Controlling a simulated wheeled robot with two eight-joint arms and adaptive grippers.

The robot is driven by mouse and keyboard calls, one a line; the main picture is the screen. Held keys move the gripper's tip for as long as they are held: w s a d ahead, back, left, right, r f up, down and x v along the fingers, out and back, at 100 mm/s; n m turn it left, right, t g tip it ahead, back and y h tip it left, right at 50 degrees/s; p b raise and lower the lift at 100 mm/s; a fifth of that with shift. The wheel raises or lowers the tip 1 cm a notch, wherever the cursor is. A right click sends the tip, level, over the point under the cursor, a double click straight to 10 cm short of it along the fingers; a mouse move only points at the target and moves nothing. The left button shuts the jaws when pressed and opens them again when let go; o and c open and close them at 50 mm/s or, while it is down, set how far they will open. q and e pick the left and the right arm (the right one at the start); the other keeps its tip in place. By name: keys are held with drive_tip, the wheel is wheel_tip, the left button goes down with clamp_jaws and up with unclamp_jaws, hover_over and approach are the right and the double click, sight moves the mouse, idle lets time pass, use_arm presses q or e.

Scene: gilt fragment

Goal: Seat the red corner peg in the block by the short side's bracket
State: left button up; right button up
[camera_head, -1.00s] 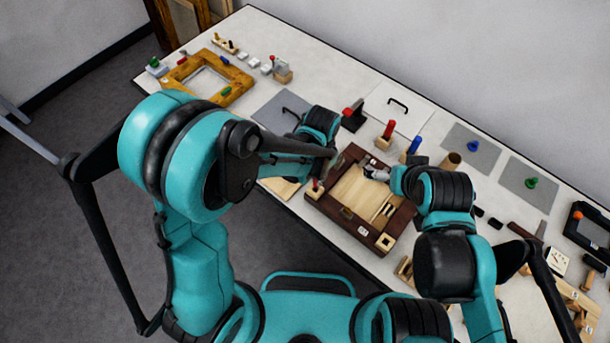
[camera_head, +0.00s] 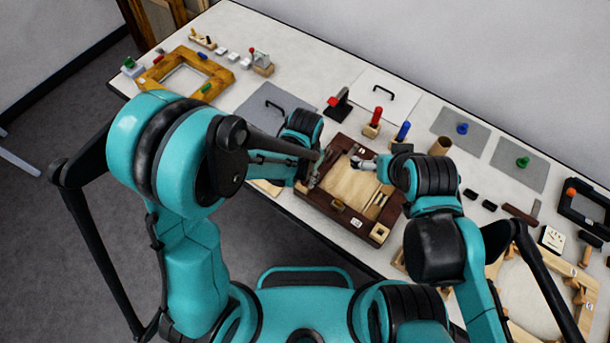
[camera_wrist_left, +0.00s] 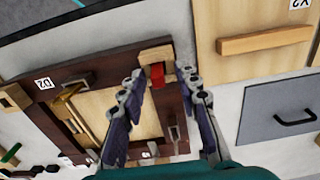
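The red corner peg (camera_wrist_left: 158,76) shows in the left wrist view at the pale wooden block (camera_wrist_left: 157,54) on a corner of the dark frame (camera_wrist_left: 105,57). How deep the peg sits I cannot tell. My left gripper (camera_wrist_left: 160,92) is open, its fingers apart on either side of the peg. In the head view my left gripper (camera_head: 318,165) is over the frame's left corner and hides the peg and block. A grey metal bracket (camera_wrist_left: 175,134) shows near the right finger. My right gripper (camera_head: 366,163) is over the pale panel (camera_head: 352,190); its fingers are too small to judge.
A red peg (camera_head: 377,114) and a blue peg (camera_head: 403,130) stand behind the frame. A black stand with a red top (camera_head: 338,103) is farther left. A gold frame (camera_head: 150,80) lies at the far left. Wooden parts (camera_head: 530,290) crowd the right.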

sight(305, 177)
use_arm(q)
drive_tip(key=shift+s, duration=0.1)
drive_tip(key=shift+r+p, duration=0.35)
drive_tip(key=shift+r, duration=0.2)
wheel_tip(305, 177, up, 11)
drive_tip(key=p, duration=0.2)
drive_tip(key=s+a+r+n+t, duration=0.2)
drive_tip(key=a+r, duration=0.3)
drive_tip(key=a, duration=0.4)
drive_tip(key=s+a+r+n+t, duration=0.3)
drive_tip(key=a+r+n+t, duration=0.1)
drive_tip(key=a, duration=0.5)
drive_tip(key=shift+s+r+n+t, duration=0.2)
drive_tip(key=shift+r+n+t, duration=0.15)
drive_tip(key=shift+n+t, duration=0.25)
